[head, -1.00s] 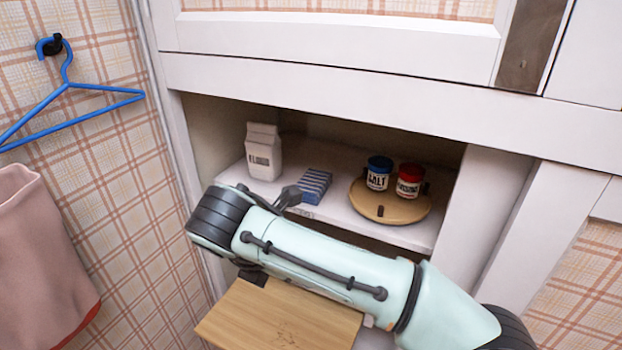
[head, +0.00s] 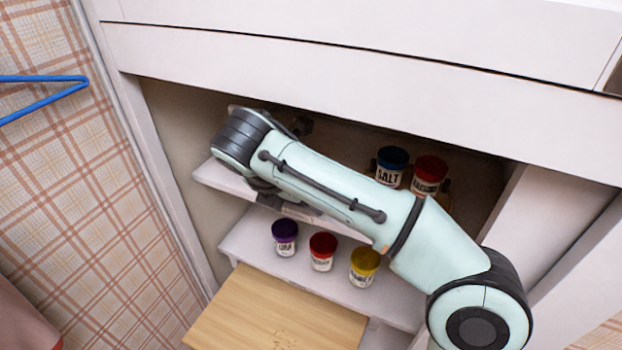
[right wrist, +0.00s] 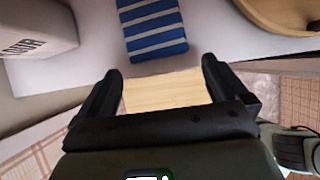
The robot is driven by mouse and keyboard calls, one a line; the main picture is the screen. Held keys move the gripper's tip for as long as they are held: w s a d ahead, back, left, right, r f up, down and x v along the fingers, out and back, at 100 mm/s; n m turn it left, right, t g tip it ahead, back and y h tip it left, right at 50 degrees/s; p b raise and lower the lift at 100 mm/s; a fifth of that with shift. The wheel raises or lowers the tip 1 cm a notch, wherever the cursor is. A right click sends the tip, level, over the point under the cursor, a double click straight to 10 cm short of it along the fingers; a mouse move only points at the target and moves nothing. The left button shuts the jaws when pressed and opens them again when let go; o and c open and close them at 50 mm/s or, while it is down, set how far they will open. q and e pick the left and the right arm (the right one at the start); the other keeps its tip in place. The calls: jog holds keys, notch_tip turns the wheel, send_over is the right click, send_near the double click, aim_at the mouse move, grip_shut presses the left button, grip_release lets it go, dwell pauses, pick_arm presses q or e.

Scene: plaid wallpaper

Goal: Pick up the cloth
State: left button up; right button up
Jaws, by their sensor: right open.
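The cloth (right wrist: 153,30) is a folded blue and white striped bundle lying on the white upper shelf. It shows in the right wrist view at top centre; in the head view my right arm hides it. My right gripper (right wrist: 160,68) is open and empty, its two fingers pointing toward the cloth, which lies beyond the fingertips. In the head view the gripper is mostly hidden behind my arm. My left gripper is not in view.
A white flour carton (right wrist: 35,30) stands left of the cloth, and a round wooden tray (right wrist: 248,12) is at its right. Salt (head: 391,165) and a red jar (head: 428,176) stand above. Purple (head: 285,238), red (head: 322,252) and yellow (head: 364,267) jars stand on the lower shelf, near a wooden board (head: 270,318).

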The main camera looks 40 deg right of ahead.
jog(key=w+d, duration=0.1)
jog(key=d, duration=0.1)
jog(key=w+d, duration=0.1)
jog(key=d, duration=0.1)
jog(key=w+d, duration=0.1)
jog(key=d, duration=0.1)
jog(key=shift+w+d+f, duration=0.3)
jog(key=shift+f, duration=0.25)
jog(key=shift+f, duration=0.15)
jog(key=shift+c, duration=0.3)
jog(key=c, duration=1)
